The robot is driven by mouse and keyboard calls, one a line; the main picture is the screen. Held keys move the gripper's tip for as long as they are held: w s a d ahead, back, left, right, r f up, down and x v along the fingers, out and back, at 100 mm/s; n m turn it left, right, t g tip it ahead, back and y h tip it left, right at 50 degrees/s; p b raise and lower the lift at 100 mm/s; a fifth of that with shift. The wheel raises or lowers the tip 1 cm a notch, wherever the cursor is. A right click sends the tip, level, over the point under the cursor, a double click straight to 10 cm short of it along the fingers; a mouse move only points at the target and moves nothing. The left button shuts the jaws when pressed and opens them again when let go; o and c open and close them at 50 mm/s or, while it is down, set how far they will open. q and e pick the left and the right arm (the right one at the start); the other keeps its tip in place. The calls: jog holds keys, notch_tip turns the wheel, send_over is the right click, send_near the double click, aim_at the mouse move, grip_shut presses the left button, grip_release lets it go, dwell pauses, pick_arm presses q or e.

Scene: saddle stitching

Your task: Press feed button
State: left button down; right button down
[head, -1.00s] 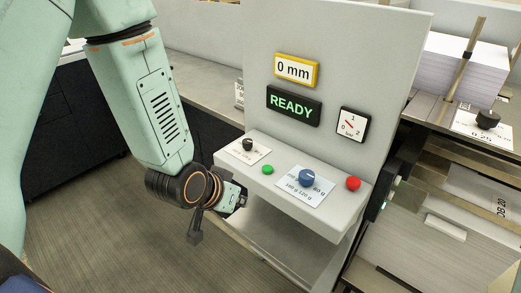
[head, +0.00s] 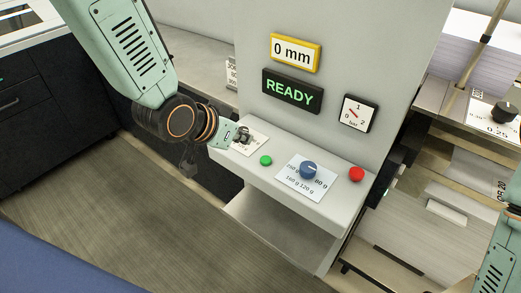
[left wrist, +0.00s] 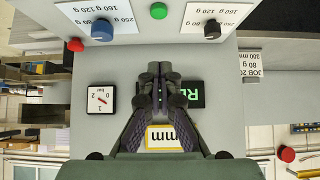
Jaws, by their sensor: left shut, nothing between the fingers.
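The green button (head: 265,160) sits on the sloping ledge of the grey control panel, between a card at the left end and the blue knob (head: 308,170). It also shows at the top of the left wrist view (left wrist: 158,10), beyond the fingertips. My left gripper (head: 243,135) is shut and empty, in front of the left card, up and left of the green button in the head view. It appears apart from the button. Its closed fingers (left wrist: 160,72) partly cover the READY display (left wrist: 196,95) in the left wrist view. My right gripper is out of view.
A red button (head: 356,173) is at the ledge's right end. A black knob (left wrist: 212,28) is beside the green button. Above are a yellow-framed 0 mm display (head: 295,53) and a pressure gauge (head: 359,113). A paper stack (head: 470,45) stands right.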

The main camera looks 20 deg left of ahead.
pick_arm(q)
jog(key=shift+s, duration=0.2)
send_over(267, 157)
jog(key=s+a, duration=0.1)
jog(key=s, duration=0.2)
notch_tip(267, 157, down, 7)
jog(key=shift+r, duration=0.15)
jog(key=f, duration=0.3)
jog(key=shift+w+f, duration=0.15)
jog(key=shift+w, duration=0.05)
jog(key=shift+d+f, duration=0.15)
jog(key=shift+f, duration=0.4)
jog(key=shift+f, duration=0.1)
